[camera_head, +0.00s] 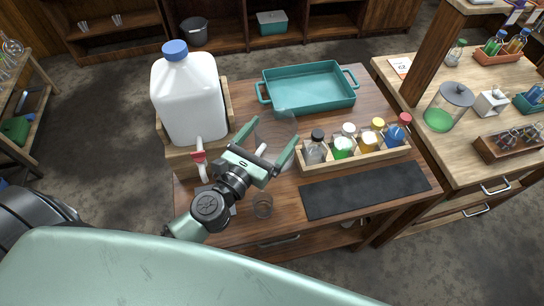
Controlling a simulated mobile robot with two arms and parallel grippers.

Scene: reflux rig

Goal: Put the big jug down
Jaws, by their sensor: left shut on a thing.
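My left gripper (266,143) is over the wooden table, with its two fingers spread around a clear, see-through vessel (277,127) and shut on it. The vessel looks like the big jug; its outline is faint and its lower part is hidden by the gripper. I cannot tell whether its base touches the table. My right gripper is not in view.
A white container with a blue cap (189,98) stands on a wooden stand left of the gripper. A teal tray (309,107) lies behind, a bottle rack (356,158) to the right.

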